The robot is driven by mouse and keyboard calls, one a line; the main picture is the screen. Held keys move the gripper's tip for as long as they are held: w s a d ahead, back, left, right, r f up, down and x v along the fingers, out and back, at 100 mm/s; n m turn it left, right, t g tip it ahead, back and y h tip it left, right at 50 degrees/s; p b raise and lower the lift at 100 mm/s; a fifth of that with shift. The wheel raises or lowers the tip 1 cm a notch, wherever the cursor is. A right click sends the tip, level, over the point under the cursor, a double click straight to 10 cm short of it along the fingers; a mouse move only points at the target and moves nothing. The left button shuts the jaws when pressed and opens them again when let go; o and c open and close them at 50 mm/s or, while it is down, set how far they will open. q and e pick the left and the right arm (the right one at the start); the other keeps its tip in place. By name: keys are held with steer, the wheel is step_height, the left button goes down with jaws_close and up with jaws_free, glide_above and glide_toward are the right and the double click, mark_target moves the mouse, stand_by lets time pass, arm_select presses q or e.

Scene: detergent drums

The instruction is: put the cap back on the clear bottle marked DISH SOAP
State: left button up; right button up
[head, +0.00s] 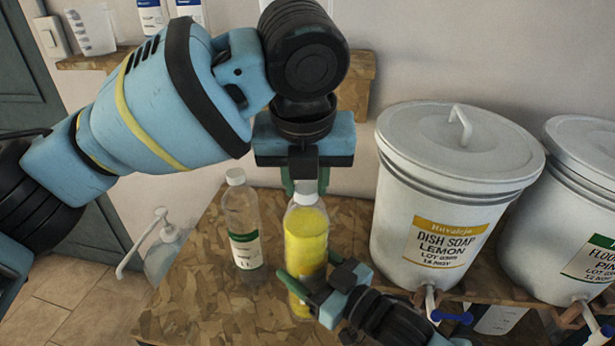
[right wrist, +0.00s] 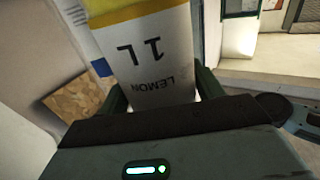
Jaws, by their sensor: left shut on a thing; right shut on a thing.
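A clear bottle (head: 306,237) filled with yellow liquid stands upright at the front of the wooden surface. My right gripper (head: 303,287) is shut around the bottle's lower part. My left gripper (head: 306,187) points down from above, shut on a white cap (head: 306,198) at the bottle's mouth. The cap is partly hidden by the fingers, and I cannot tell whether it is seated on the neck.
A second clear bottle (head: 242,222) with a white cap stands just left. A drum marked DISH SOAP LEMON (head: 440,205) and another drum (head: 565,215) stand at the right, with taps. A pump bottle (head: 165,250) is at the left. The board's front left (head: 200,300) is clear.

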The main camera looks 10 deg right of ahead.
arm_select(q)
steer(key=m+h, duration=0.1)
steer(key=m, duration=0.2)
steer(key=shift+r, duration=0.1)
steer(key=o, duration=0.9)
steer(key=shift+r, duration=2.25)
steer(key=shift+g, duration=0.3)
